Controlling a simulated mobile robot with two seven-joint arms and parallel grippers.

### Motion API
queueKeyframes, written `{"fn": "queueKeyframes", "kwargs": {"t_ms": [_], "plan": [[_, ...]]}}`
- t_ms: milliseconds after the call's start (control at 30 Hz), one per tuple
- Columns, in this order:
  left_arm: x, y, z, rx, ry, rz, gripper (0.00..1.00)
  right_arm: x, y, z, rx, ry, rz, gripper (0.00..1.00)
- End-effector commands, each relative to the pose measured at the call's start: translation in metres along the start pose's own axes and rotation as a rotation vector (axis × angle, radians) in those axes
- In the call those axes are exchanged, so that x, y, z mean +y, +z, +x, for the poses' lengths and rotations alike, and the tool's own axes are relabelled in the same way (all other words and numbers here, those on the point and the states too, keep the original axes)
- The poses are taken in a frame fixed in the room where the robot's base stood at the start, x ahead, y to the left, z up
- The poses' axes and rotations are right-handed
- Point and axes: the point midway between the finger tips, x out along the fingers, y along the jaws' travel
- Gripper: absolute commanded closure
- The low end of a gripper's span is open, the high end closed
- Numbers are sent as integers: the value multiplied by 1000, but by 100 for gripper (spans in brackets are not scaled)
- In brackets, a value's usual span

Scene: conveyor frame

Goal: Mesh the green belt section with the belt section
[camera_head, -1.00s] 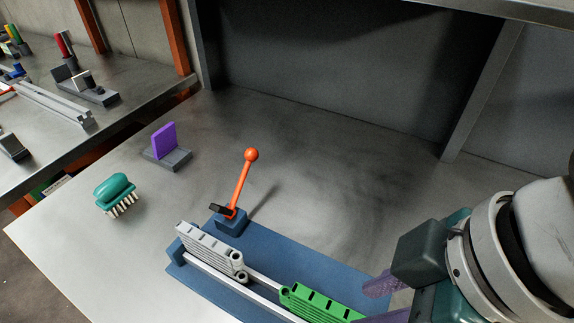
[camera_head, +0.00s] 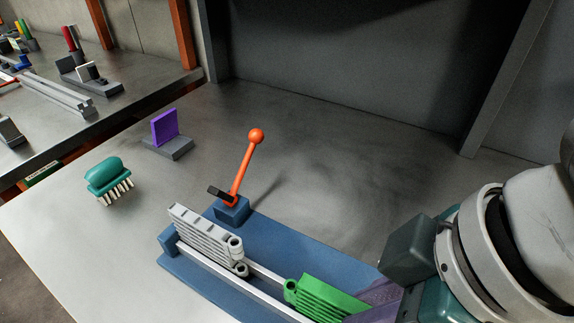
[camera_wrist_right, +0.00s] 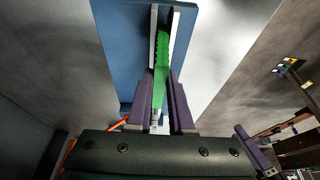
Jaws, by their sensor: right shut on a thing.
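The green belt section (camera_head: 325,297) lies lengthwise over the rail channel of the blue fixture (camera_head: 270,246). My right gripper (camera_head: 374,301) is shut on its near right part. In the right wrist view the green section (camera_wrist_right: 162,62) stands between the two purple fingers of the right gripper (camera_wrist_right: 160,88). The grey belt section (camera_head: 205,240) sits in the channel at the left end. Its looped end faces the looped end of the green section, with a visible gap between them. Whether the green section touches the channel floor is unclear. My left gripper is not in view.
An orange-knobbed lever (camera_head: 246,160) stands on the fixture behind the grey section. A teal brush (camera_head: 108,180) and a purple block on a grey base (camera_head: 165,130) lie to the left. The table behind the fixture is clear up to a dark back panel.

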Motion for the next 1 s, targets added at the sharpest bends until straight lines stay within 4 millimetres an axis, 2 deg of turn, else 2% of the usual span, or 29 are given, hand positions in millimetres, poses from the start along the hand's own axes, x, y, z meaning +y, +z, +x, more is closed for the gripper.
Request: {"fn": "queueKeyframes", "kwargs": {"t_ms": [200,1000], "plan": [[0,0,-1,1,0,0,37,0,-4,1,2,0,0,100],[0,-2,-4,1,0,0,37,0,-57,21,1,0,0,100]]}}
